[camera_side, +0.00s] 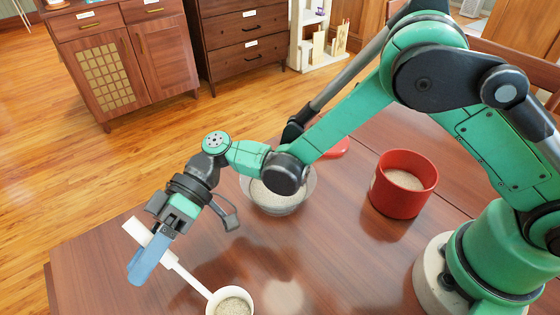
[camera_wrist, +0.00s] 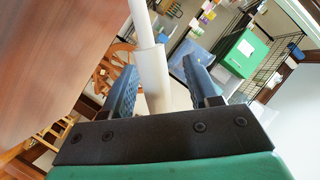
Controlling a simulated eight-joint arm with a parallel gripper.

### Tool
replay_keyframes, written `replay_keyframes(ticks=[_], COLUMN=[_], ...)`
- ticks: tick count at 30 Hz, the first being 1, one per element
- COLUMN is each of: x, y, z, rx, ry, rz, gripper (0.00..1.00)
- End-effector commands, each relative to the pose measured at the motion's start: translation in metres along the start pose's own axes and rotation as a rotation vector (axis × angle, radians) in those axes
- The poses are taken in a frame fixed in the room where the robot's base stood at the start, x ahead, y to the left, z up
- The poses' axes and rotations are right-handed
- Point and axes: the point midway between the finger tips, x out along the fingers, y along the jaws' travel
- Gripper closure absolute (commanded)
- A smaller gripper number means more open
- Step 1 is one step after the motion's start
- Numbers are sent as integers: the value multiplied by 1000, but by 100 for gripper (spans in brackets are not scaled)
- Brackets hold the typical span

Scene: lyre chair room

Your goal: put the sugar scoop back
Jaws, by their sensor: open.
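The white sugar scoop (camera_side: 188,278) is at the front left of the table in the side view. Its round cup holds pale grains, and its handle runs up and left to my gripper (camera_side: 150,258). The handle (camera_wrist: 153,75) lies between the two blue fingers of my gripper (camera_wrist: 160,85) in the wrist view. The fingers are apart, with a clear gap on the handle's right; contact on the left cannot be told. The cup is out of the wrist view. Whether the scoop rests on the table is unclear.
A red canister (camera_side: 403,190) of pale grains stands right of centre on the wooden table (camera_side: 340,260). A clear bowl (camera_side: 278,205) of grains stands behind my forearm, partly hidden. A red lid-like thing (camera_side: 338,150) lies farther back. The front middle is clear.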

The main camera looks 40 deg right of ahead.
Motion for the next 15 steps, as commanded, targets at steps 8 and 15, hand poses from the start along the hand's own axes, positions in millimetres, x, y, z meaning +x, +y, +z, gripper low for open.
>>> replay_keyframes(ticks=[8, 15], x=[-43, -96], y=[-1, -1], z=[-2, -2], rx=[2, 1], ry=[4, 3], rz=[4, 3], gripper=[46, 46])
